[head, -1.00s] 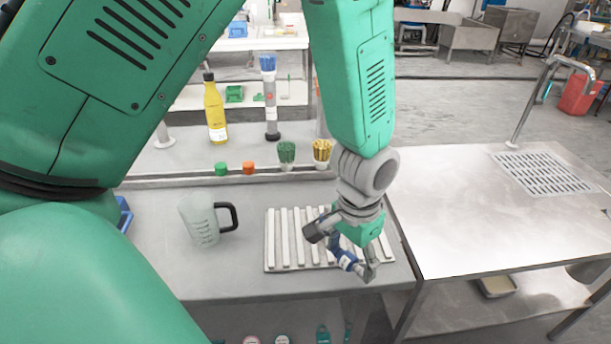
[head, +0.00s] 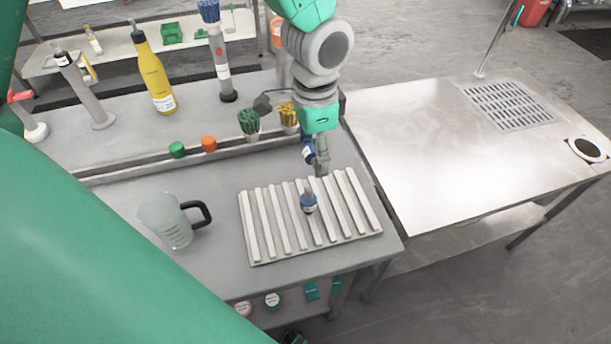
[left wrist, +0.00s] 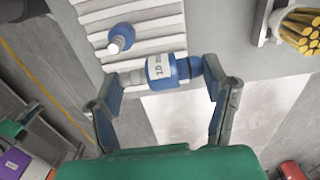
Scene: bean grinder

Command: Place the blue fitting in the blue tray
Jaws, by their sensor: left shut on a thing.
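My left gripper (head: 309,148) is shut on a blue fitting (head: 307,155), above the back edge of the ribbed rack. In the left wrist view, this fitting (left wrist: 163,69) has a blue body and a white label and lies crosswise between the two fingers of the gripper (left wrist: 165,74). A second blue fitting (head: 308,204) stands on the pale ribbed rack (head: 260,258); it also shows in the left wrist view (left wrist: 121,38). I see no blue tray now; my arm covers the left side. My right gripper is not in view.
A clear jug (head: 168,222) with a black handle stands left of the rack. Behind are green (head: 177,149) and orange (head: 208,143) caps, green (head: 248,122) and yellow (head: 288,115) bundles, and a yellow bottle (head: 153,75). The steel table (head: 420,150) at right is mostly clear.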

